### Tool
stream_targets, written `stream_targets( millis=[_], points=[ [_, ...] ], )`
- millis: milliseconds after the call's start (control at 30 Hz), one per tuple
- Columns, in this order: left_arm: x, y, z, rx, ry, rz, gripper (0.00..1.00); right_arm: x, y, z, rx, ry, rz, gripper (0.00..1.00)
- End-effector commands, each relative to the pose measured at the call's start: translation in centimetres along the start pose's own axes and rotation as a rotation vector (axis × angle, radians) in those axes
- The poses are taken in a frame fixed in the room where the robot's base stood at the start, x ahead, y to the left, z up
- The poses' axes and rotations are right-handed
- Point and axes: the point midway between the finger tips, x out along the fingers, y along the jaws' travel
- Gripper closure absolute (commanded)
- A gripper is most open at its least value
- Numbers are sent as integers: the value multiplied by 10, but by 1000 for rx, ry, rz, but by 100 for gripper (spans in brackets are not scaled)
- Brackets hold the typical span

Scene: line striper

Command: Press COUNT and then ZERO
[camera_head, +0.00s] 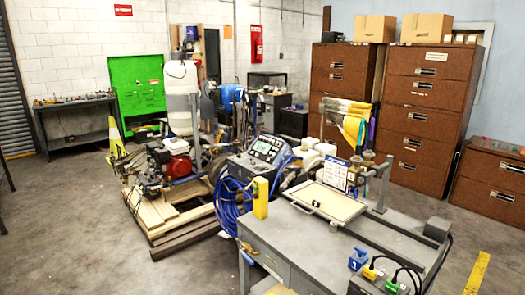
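The line striper's control box (258,158) stands near the middle of the view, tilted up towards me. It has a dark face with a small pale display (264,148) and several small controls. The COUNT and ZERO labels are too small to read, so I cannot tell which button is which. The striper (180,95), with a white tank, a red engine (178,165) and blue hoses (228,200), stands on a wooden pallet (170,215). Neither of my grippers is in view.
A grey workbench (300,245) stands in front, right of the control box. Blue, yellow and green cabled pieces (372,272) lie at the front right. Brown cabinets (430,110) line the right wall. The floor at left is clear.

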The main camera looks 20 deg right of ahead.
Motion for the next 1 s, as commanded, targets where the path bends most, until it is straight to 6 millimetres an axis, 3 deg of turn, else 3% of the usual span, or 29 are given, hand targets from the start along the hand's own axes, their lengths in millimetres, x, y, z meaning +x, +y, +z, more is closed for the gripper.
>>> stream_targets(
  millis=[300,533,1000],
  points=[
    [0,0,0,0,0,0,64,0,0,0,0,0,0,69],
    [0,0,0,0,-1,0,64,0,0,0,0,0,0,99],
    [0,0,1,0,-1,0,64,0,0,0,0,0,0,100]
  ],
)
